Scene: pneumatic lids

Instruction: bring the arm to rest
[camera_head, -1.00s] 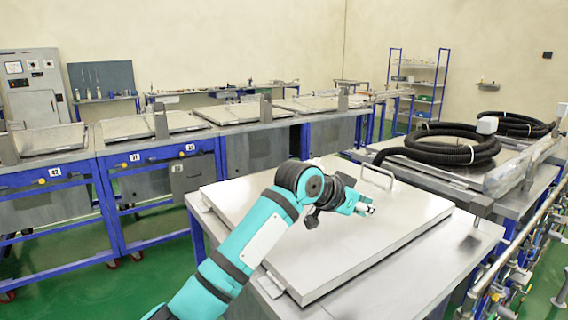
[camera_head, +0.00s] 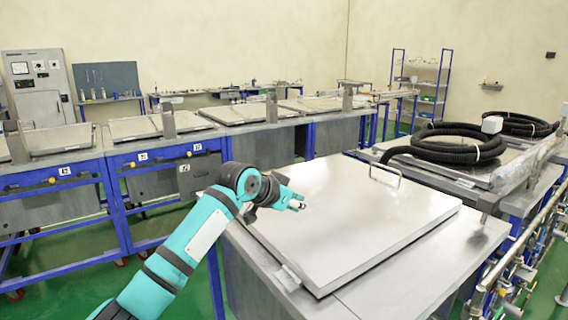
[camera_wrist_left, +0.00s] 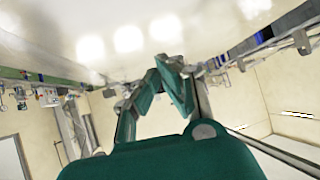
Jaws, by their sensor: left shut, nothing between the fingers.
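My left gripper (camera_head: 297,203) is at the end of the teal arm in the head view, over the left part of a large flat metal lid (camera_head: 345,215). It is shut and empty. The lid lies flat on a metal bench (camera_head: 440,270) and has a wire handle (camera_head: 385,175) at its far edge. The gripper is apart from the handle, to its left. In the left wrist view the shut fingers (camera_wrist_left: 165,75) show below a shiny pale surface. My right gripper does not show.
A row of blue-framed benches (camera_head: 150,165) with closed lids runs along the left and back. Black coiled hoses (camera_head: 455,146) lie on the benches at right. Pipes with valves (camera_head: 510,265) run along the right. Green floor (camera_head: 165,275) is clear between the benches.

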